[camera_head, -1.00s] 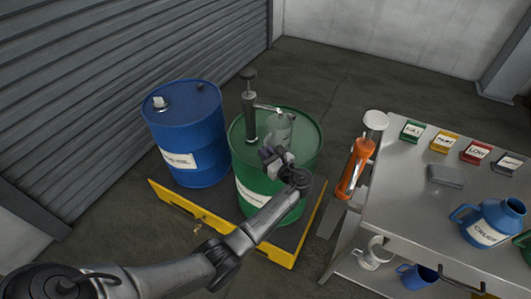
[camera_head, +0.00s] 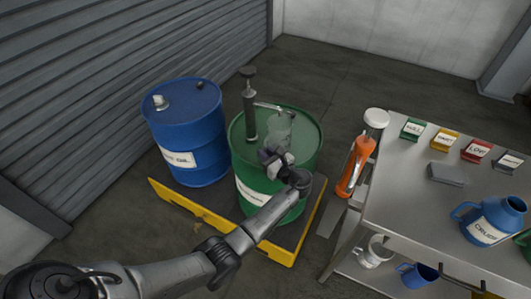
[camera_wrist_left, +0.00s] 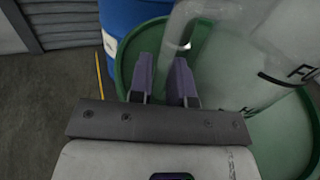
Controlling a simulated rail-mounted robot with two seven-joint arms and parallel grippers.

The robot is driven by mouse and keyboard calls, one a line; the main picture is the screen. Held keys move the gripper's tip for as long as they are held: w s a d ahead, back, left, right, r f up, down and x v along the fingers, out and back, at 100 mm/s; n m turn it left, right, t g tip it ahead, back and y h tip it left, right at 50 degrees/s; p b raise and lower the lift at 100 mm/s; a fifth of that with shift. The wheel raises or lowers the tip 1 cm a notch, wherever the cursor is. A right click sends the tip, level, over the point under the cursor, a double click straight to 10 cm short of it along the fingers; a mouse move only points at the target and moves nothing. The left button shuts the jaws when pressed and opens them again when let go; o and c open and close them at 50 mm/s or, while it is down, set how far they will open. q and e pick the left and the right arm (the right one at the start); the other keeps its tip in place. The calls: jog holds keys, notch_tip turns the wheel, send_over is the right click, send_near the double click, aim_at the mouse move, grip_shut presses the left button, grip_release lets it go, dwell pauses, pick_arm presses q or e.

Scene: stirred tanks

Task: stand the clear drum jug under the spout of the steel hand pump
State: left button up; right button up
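The clear drum jug (camera_head: 281,130) is over the top of the green drum (camera_head: 303,150), below the spout (camera_head: 276,107) of the steel hand pump (camera_head: 250,112). I cannot tell whether its base touches the drum top. My left gripper (camera_head: 268,156) is at the jug's near side. In the left wrist view, the jug (camera_wrist_left: 240,60) is on the right with dark lettering, and its handle (camera_wrist_left: 182,28) runs down between the fingers of my left gripper (camera_wrist_left: 163,85). The fingers look closed on the handle. The lower jug is partly hidden. My right gripper is not in view.
A blue drum (camera_head: 185,130) stands to the left on the same yellow-edged pallet (camera_head: 190,208). To the right are an orange pump (camera_head: 355,165) and a steel table (camera_head: 400,190) with coloured labelled blocks and a blue jug (camera_head: 490,222). The floor behind the drums is clear.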

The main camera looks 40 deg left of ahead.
pick_arm(q)
jog(key=o, duration=0.4)
jog(key=shift+d, duration=0.35)
jog(key=d+p, duration=0.3)
jog(key=d, duration=1)
jog(key=shift+s, duration=0.4)
